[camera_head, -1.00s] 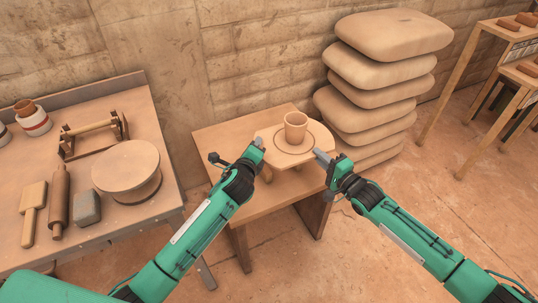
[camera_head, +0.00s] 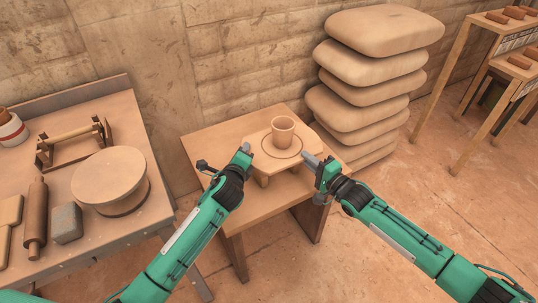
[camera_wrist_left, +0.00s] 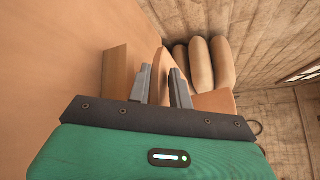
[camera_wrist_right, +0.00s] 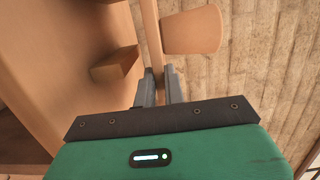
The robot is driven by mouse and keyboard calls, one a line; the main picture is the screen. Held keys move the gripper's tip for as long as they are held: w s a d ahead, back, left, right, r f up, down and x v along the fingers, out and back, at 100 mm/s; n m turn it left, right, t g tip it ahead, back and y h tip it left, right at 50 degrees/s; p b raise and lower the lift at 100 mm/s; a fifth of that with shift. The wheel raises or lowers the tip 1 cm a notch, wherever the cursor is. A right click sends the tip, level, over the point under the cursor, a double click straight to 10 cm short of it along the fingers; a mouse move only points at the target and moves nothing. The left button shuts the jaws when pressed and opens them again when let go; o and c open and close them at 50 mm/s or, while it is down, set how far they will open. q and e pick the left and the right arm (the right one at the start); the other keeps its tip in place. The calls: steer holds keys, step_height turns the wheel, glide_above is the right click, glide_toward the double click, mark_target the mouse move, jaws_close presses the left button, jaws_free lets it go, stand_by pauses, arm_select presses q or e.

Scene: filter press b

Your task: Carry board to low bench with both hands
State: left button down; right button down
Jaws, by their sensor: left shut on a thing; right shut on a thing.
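My right gripper (camera_head: 312,160) is shut on the right edge; that wrist view shows the board edge (camera_wrist_right: 150,35) and the cup (camera_wrist_right: 192,31). The board looks level over the low bench (camera_head: 207,146). I cannot tell whether its feet touch the bench top.
A worktable (camera_head: 161,208) at left holds a round wheel-like disc (camera_head: 108,178), a rolling pin (camera_head: 36,215) and a grey block (camera_head: 66,222). Stacked sacks (camera_head: 366,107) stand close behind the bench on the right. Bare bench top shows around the board.

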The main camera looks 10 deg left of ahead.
arm_select(q)
steer(key=shift+d+f, duration=0.15)
steer(key=shift+f, duration=0.05)
arm_select(e)
steer(key=shift+a, duration=0.1)
